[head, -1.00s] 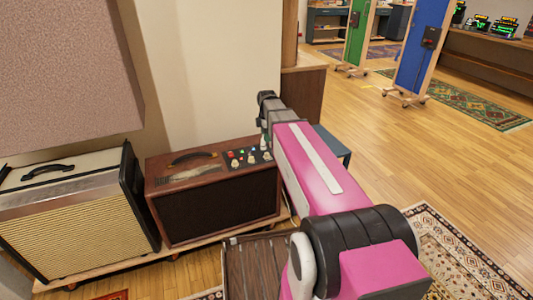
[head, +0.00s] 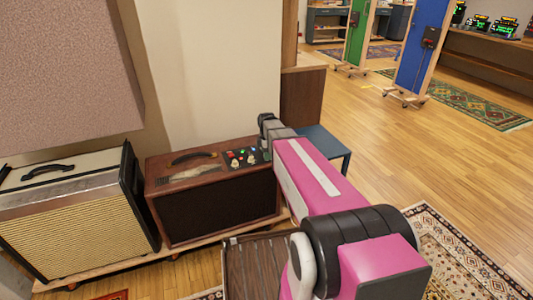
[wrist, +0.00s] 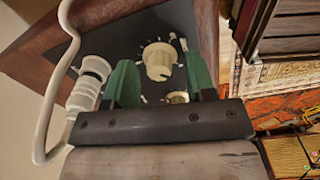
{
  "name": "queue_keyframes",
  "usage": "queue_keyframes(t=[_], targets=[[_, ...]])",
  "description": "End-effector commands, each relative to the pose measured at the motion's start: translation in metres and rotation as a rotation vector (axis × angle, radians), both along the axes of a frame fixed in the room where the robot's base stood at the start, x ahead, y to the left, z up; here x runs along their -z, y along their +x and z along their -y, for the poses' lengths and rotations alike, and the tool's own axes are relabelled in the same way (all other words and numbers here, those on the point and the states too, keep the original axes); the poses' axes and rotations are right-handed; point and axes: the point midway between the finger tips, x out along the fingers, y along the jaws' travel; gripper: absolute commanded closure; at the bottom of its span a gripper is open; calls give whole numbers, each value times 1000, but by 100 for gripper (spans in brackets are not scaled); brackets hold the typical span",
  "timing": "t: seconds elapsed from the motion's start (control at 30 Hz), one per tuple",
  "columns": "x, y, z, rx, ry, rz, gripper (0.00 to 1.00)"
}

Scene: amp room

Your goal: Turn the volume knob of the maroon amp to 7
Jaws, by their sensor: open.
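The maroon amp (head: 218,205) stands at the left centre of the head view, with a dark control panel (head: 243,157) on top bearing cream knobs and small coloured lights. In the wrist view a cream knob (wrist: 157,62) with white tick marks around it sits on this panel. My gripper (wrist: 160,66) is open, its green fingers on either side of that knob in the picture; I cannot tell whether they touch it. A second cream knob (wrist: 178,97) is partly hidden by my gripper. The knobs' labels and pointer settings are not readable.
A white stepped plug-like piece (wrist: 88,82) and a looping white cable (wrist: 52,110) are left of my fingers. A cream amp (head: 75,215) stands left of the maroon one. A blue table (head: 325,145) is behind my arm. Open wooden floor lies to the right.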

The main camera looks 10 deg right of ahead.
Motion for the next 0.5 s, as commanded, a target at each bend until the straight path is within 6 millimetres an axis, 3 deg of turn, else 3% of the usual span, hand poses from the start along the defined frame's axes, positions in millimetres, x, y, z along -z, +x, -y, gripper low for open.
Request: queue_keyframes(t=[0.17,0.3,0.5], targets=[[0,0,0,0,0,0,53],[0,0,0,0,0,0,98],[0,0,0,3,0,0,99]])
